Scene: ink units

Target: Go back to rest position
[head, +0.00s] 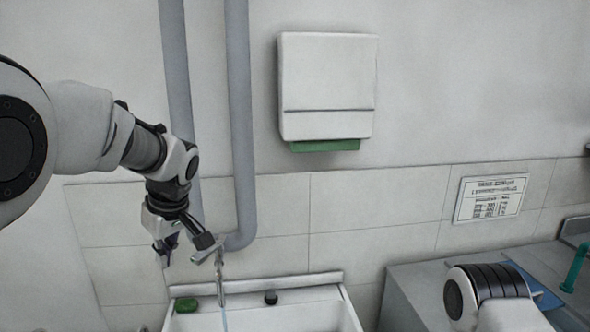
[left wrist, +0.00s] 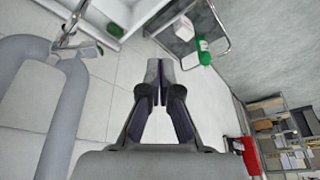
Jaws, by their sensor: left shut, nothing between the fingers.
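My left gripper (head: 166,250) hangs at the end of my left arm, left of and close to the faucet (head: 219,262), above the left side of the sink (head: 350,316). In the left wrist view, the gripper (left wrist: 157,80) has its fingers together with nothing between them. There the faucet (left wrist: 85,45) is at the upper left, apart from the fingertips. A thin bluish stream seems to run below the faucet in the head view. Part of my right arm shows at the lower right of the head view, but its gripper is out of view.
A green soap bar (head: 186,304) and a small dark stopper (head: 270,297) sit on the sink's back ledge. Grey pipes (head: 240,120) run down the wall behind my left arm. A towel dispenser (head: 327,85) hangs higher. A grey counter (head: 405,290) stands right of the sink.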

